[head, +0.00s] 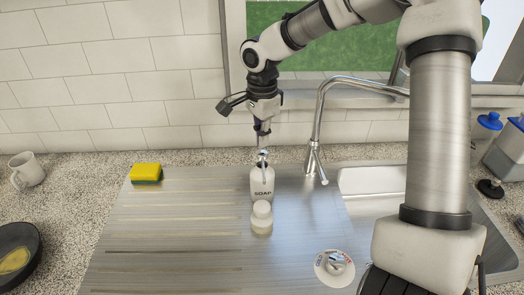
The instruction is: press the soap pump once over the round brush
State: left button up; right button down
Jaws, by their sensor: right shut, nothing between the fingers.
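The white soap bottle (262,186), labelled SOAP, stands upright on the steel drainboard, with its pump head (263,157) on top and the spout toward me. A small white round-topped object, which looks like the round brush (262,217), stands directly in front of the bottle, under the spout side. My right gripper (263,131) points down with its fingers shut and empty, right above the pump head. Whether the fingertips touch the pump cannot be told. My left gripper is not in view.
A curved tap (318,130) rises right of the bottle, by the sink basin (375,181). A yellow sponge (146,173) lies at the left, with a mug (27,171) and dark pan (17,252) beyond. The drainboard's left part is clear.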

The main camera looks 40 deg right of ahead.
aim_at(262, 152)
jog(key=shift+f+b, duration=1.45)
jog(key=shift+f, duration=0.35)
jog(key=shift+r, duration=0.15)
jog(key=shift+r+p, duration=1.35)
jog(key=shift+r, duration=0.3)
notch_tip(262, 152, up, 6)
jog(key=p, duration=0.4)
